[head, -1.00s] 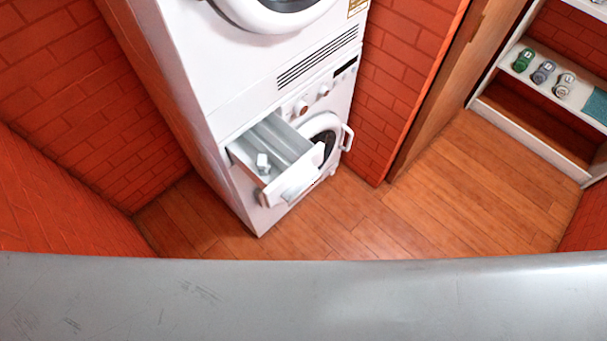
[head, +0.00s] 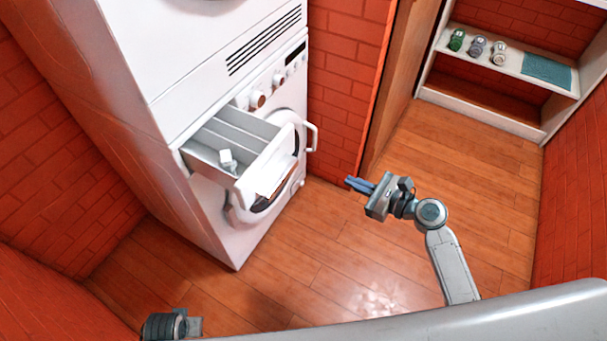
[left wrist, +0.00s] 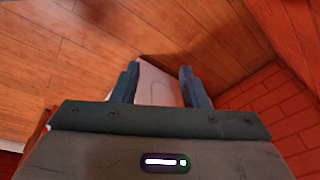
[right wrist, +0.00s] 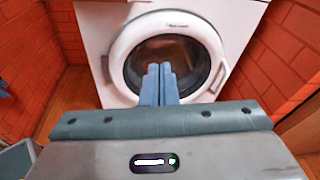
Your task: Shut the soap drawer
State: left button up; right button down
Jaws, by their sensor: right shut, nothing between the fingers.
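The soap drawer (head: 262,172) is pulled well out from the lower white machine (head: 242,235) in the head view. Its open top shows compartments and a small white piece (head: 226,158) inside. My right gripper (head: 350,183) is shut and empty, to the right of the drawer front and apart from it. In the right wrist view its closed fingers (right wrist: 158,68) point toward a round machine door (right wrist: 170,60); the drawer is not seen there. My left gripper (left wrist: 158,72) is open in the left wrist view; only part of its arm shows at the head view's bottom left.
A round door with a handle (head: 312,135) sits beside and below the drawer. Red brick walls (head: 345,85) stand on both sides. A white shelf (head: 480,115) with small cans stands at back right. The wooden floor (head: 330,255) before the machine is clear.

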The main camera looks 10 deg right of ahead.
notch_tip(320, 180, up, 7)
jog(key=s+a+m+y, duration=0.1)
jog(key=s+a+y, duration=0.1)
jog(key=a+y, duration=0.1)
send_near(288, 148)
jog(key=x, duration=0.6)
jog(key=shift+r+p, duration=0.2)
jog(key=shift+p, duration=0.15)
jog(key=shift+w+a+f, duration=0.1)
jog(key=shift+w+a, duration=0.15)
jog(key=shift+a, duration=0.1)
pick_arm(q)
jog(key=shift+s+a+f, duration=0.1)
jog(key=shift+s+f, duration=0.1)
jog(key=shift+f, duration=0.3)
jog(key=shift+s+a+f, duration=0.1)
jog(key=shift+s+f, duration=0.1)
jog(key=shift+f, duration=0.25)
pick_arm(e)
jog(key=shift+w, duration=0.1)
